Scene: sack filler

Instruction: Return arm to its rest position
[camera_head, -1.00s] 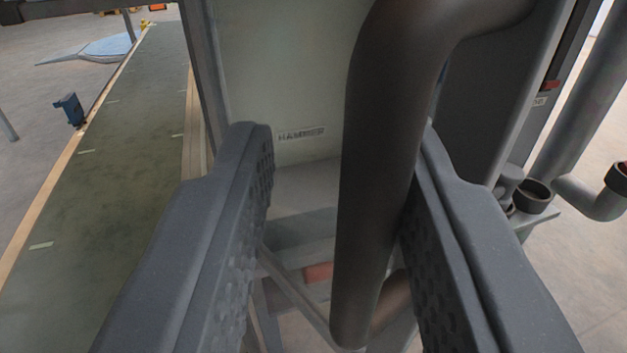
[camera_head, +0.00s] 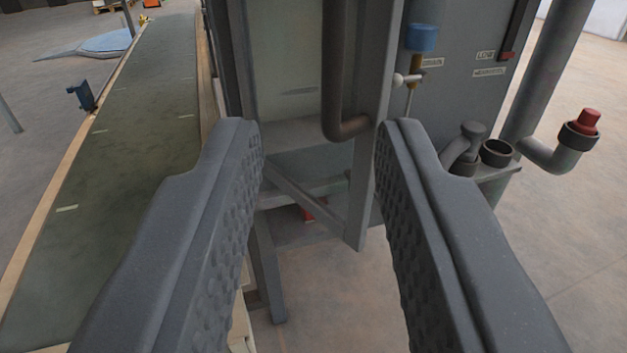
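My gripper (camera_head: 316,125) is open, its two dark grey fingers wide apart with textured inner pads. Nothing is between the fingers. It faces the sack filler, a grey machine (camera_head: 288,132), and stands back from it. A dark bent pipe (camera_head: 337,70) runs down the machine's front and curves at the bottom, beyond the fingertips and apart from them. The rest of my arm is out of view.
A green conveyor belt (camera_head: 125,140) with a wooden edge runs along the left. At right, a small shelf (camera_head: 497,172) holds dark cups, beside a grey pipe with a red cap (camera_head: 586,121). A blue-topped part (camera_head: 421,40) is on the machine. The floor at lower right is clear.

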